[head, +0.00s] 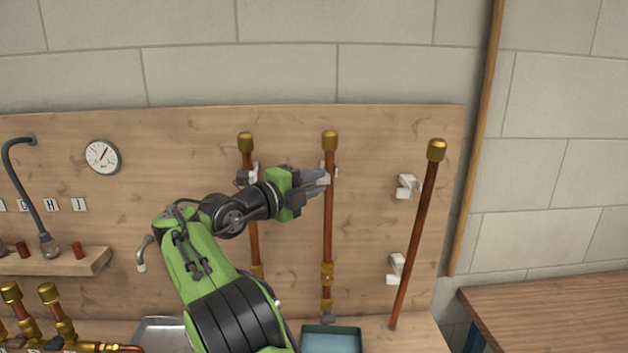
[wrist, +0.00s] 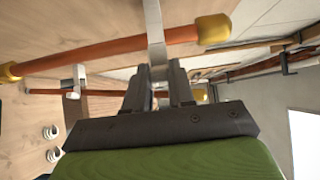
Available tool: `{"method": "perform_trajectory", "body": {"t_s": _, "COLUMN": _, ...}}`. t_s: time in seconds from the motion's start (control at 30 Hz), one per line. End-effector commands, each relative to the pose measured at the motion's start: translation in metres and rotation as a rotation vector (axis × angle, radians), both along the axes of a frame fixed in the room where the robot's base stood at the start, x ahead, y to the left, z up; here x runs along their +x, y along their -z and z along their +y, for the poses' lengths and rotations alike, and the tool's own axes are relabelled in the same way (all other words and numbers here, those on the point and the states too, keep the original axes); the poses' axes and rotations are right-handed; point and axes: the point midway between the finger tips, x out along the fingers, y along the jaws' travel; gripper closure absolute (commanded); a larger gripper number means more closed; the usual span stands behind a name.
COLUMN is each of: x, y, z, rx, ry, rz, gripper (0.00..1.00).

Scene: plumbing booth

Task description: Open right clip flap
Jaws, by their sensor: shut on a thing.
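In the head view my gripper (head: 318,183) is at the upper part of the middle upright copper pipe (head: 328,220), below its brass cap. A pale clip (head: 333,168) shows there, mostly hidden by my fingers. In the wrist view my gripper (wrist: 160,72) is shut on the lower end of a pale clip flap (wrist: 154,25). The flap is a narrow strip that crosses in front of the copper pipe (wrist: 110,48). The fingers hide its held end. I cannot tell how far the flap is swung.
To the right, a copper pipe (head: 416,235) leans beside two empty white clips, one upper (head: 407,186) and one lower (head: 395,268). The left copper pipe (head: 252,215) passes behind my wrist. A teal tray (head: 331,341) sits below. A gauge (head: 102,157) hangs at the left.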

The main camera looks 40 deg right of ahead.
Motion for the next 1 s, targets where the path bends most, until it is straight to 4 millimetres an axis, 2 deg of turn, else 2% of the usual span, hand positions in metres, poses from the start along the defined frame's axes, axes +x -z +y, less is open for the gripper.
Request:
{"method": "perform_trajectory", "body": {"t_s": 0.23, "x": 0.000, "y": 0.001, "z": 0.000, "rx": 0.001, "ry": 0.000, "rz": 0.001, "gripper": 1.00}}
{"method": "perform_trajectory", "body": {"t_s": 0.27, "x": 0.000, "y": 0.001, "z": -0.001, "rx": 0.001, "ry": 0.000, "rz": 0.001, "gripper": 0.72}}
{"method": "perform_trajectory", "body": {"t_s": 0.4, "x": 0.000, "y": 0.001, "z": -0.001, "rx": 0.000, "ry": 0.000, "rz": 0.001, "gripper": 0.51}}
{"method": "perform_trajectory", "body": {"t_s": 0.67, "x": 0.000, "y": 0.000, "z": 0.000, "rx": 0.000, "ry": 0.000, "rz": 0.000, "gripper": 0.51}}
{"method": "perform_trajectory", "body": {"t_s": 0.73, "x": 0.000, "y": 0.001, "z": 0.006, "rx": 0.000, "ry": -0.003, "rz": 0.001, "gripper": 0.51}}
{"method": "perform_trajectory", "body": {"t_s": 0.83, "x": -0.001, "y": 0.001, "z": 0.024, "rx": -0.001, "ry": -0.006, "rz": 0.001, "gripper": 0.51}}
{"method": "perform_trajectory", "body": {"t_s": 1.0, "x": -0.006, "y": 0.001, "z": 0.067, "rx": -0.004, "ry": -0.006, "rz": 0.003, "gripper": 0.51}}
